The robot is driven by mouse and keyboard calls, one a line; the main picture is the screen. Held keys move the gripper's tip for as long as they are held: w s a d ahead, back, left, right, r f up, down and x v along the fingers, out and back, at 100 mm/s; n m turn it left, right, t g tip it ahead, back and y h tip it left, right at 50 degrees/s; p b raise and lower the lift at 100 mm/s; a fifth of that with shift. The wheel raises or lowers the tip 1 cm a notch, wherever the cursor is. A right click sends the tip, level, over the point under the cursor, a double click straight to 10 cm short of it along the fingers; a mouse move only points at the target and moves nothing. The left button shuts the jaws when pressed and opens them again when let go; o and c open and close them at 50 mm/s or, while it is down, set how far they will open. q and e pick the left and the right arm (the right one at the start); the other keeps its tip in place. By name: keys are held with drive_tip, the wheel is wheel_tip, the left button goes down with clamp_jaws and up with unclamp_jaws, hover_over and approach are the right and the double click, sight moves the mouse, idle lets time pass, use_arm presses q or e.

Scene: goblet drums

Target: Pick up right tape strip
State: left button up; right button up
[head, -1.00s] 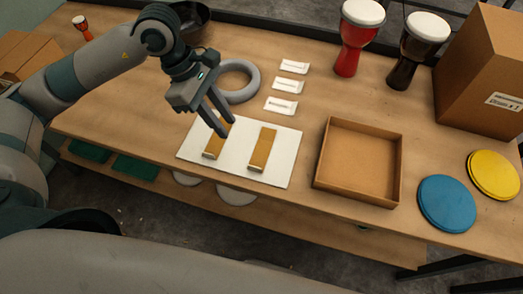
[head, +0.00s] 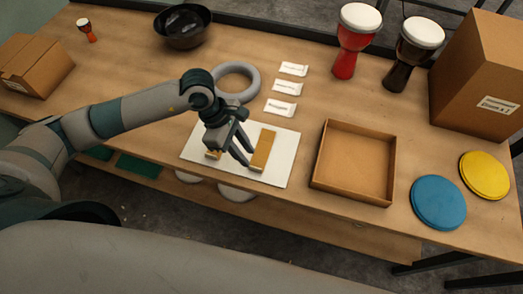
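The right tape strip (head: 264,149), a tan strip with a pale lower end, lies on the white sheet (head: 285,162). The left tape strip (head: 212,155) lies to its left on the same sheet and is mostly hidden behind my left gripper. My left gripper (head: 249,158) is over the sheet with its fingers apart, pointing down and right. Its fingertips are just left of the right strip; I cannot tell whether they touch it. Nothing shows between the fingers. My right gripper is not in view.
An open cardboard tray (head: 355,198) stands right of the sheet. Blue (head: 438,202) and yellow (head: 485,175) discs lie farther right. A grey ring (head: 237,98) and several white packets (head: 284,87) lie behind the sheet. Red (head: 349,60) and dark (head: 402,70) drums stand at the back.

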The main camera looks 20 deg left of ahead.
use_arm(q)
drive_tip(key=shift+s+d+f+p, duration=0.1)
drive_tip(key=shift+s+f+p, duration=0.05)
drive_tip(key=shift+f+p, duration=0.4)
drive_tip(key=p+x, duration=0.2)
drive_tip(key=x, duration=0.1)
drive_tip(key=shift+s+f, duration=0.1)
drive_tip(key=shift+f, duration=0.55)
clamp_jaws()
